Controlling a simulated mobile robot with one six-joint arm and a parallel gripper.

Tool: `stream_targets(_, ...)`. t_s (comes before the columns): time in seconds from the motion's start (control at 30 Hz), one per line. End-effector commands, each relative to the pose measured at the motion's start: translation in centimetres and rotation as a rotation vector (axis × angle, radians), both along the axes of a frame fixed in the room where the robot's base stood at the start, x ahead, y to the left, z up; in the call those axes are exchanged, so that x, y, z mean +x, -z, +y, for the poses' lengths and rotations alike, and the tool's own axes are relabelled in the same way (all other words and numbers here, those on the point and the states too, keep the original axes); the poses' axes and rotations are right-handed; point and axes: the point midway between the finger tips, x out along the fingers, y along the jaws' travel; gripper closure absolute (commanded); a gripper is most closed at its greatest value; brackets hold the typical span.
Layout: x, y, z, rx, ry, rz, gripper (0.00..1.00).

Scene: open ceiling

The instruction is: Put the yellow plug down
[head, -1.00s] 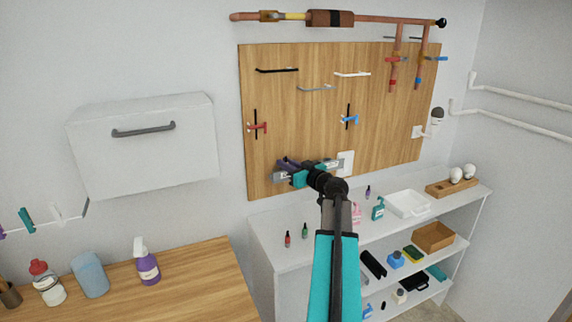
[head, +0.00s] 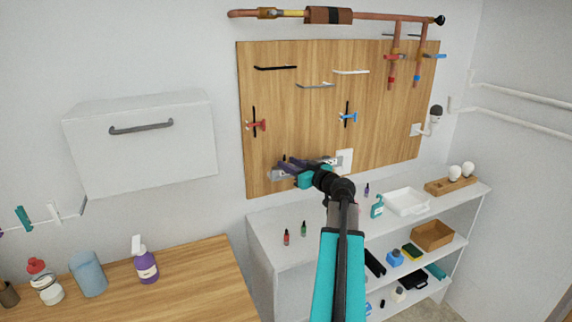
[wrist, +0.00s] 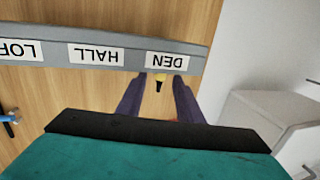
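The yellow plug (wrist: 160,77) shows in the wrist view at the labelled grey rail, by the DEN label (wrist: 166,60); a dark tip points down in the picture. My gripper (wrist: 157,82) has its two purple fingers spread on either side of the plug, with a visible gap on each side. The head view shows my gripper (head: 287,164) at the grey rail (head: 283,175) low on the wooden board; the plug cannot be made out there.
The rail also carries HALL (wrist: 95,54) and LOFT labels. The wooden board (head: 390,120) holds hooks and clamps. A white shelf (head: 268,228) below carries small bottles and a white tray (head: 407,203). A white wall cabinet (head: 140,150) hangs left.

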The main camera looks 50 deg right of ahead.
Motion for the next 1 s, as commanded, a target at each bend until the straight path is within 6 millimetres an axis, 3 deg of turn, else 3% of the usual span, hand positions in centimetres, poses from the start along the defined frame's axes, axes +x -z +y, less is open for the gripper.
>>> stream_targets(0.5,-7.5,-0.3,1.1,0.000,0.002,-0.001,0.67)
stream_targets(0.7,-8.6,-0.4,1.3,0.000,0.000,0.000,0.67)
stream_targets(1.0,-8.8,-0.5,1.2,0.000,0.000,0.000,0.67)
